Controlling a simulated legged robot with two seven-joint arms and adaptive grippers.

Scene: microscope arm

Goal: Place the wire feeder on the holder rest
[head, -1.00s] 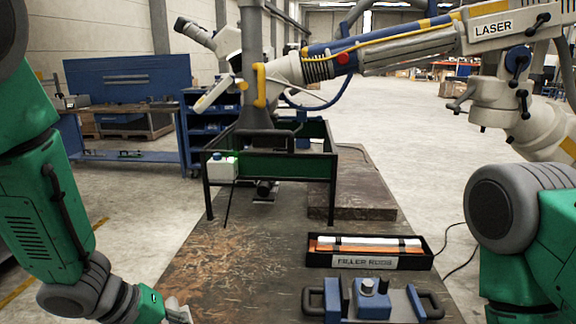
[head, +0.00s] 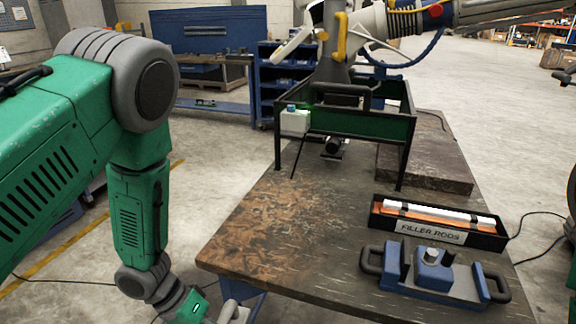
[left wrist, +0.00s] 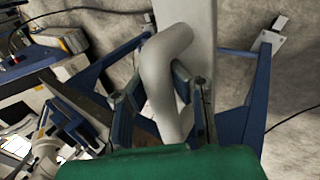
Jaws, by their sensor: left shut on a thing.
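My left gripper (left wrist: 160,95) is shut around a light-grey bent handle (left wrist: 167,48), seen in the left wrist view. The handle joins a pale body; I cannot tell surely whether this is the wire feeder. In the head view my left gripper (head: 236,314) is low, beside the table's front left corner and cut by the bottom edge. A blue fixture with two dark handles (head: 434,274) lies on the table at front right. I cannot tell whether it is the holder rest. My right gripper is out of view.
The brown worktable (head: 290,225) is bare at left and centre. A black filler rods tray (head: 438,228) stands behind the blue fixture. A green-sided frame (head: 365,133) with a small white box (head: 295,121) stands at the back. Blue legs (left wrist: 255,95) flank my gripper in the wrist view.

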